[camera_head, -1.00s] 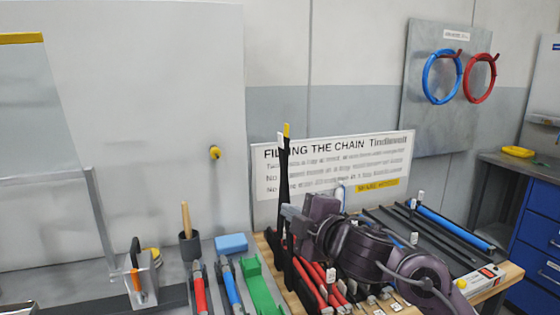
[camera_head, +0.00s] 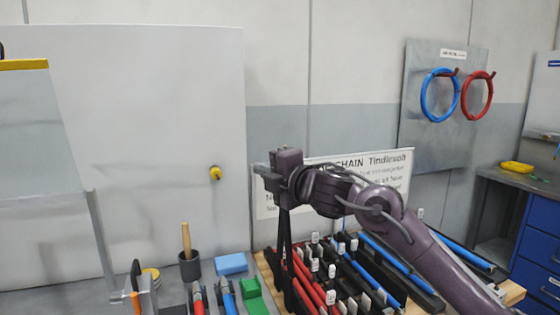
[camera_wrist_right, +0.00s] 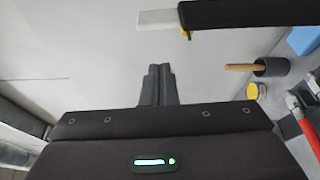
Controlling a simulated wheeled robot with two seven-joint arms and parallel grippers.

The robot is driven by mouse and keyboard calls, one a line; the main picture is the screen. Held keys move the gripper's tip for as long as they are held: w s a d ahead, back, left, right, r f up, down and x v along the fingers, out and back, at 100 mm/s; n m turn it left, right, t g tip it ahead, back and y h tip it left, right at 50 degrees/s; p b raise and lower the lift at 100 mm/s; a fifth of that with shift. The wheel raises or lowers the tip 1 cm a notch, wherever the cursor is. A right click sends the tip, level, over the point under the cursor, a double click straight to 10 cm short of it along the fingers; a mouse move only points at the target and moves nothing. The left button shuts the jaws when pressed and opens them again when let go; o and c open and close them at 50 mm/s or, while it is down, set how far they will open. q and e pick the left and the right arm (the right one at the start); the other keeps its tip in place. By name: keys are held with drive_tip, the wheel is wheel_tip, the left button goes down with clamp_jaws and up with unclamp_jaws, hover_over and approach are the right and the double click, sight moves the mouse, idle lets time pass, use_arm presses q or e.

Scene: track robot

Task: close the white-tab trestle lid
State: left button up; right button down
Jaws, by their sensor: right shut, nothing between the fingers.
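The white-tab trestle lid (camera_head: 284,232) is a thin black bar standing upright at the left end of the trestle. My right gripper and forearm cover its upper part in the head view. In the right wrist view the black bar (camera_wrist_right: 250,14) crosses the top right, with a white tab (camera_wrist_right: 157,18) and a yellow bit at its end. My right gripper (camera_head: 259,170) is shut and empty, high up beside the lid. Its closed fingers (camera_wrist_right: 157,85) show apart from the bar in the wrist view; I cannot tell whether any part touches it. My left gripper is out of view.
The trestle holds red, black and blue lengths (camera_head: 395,262) with several white tabs. A sign (camera_head: 385,170) stands behind. A dark cup with a wooden handle (camera_head: 190,268), a blue block (camera_head: 231,264) and a green piece (camera_head: 256,299) lie left. A grey panel (camera_head: 140,150) stands behind.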

drive_tip(key=d, duration=0.1)
drive_tip(key=w+d, duration=0.1)
drive_tip(key=d+p, duration=0.1)
drive_tip(key=shift+w+d+r, duration=0.15)
drive_tip(key=shift+w+d, duration=0.15)
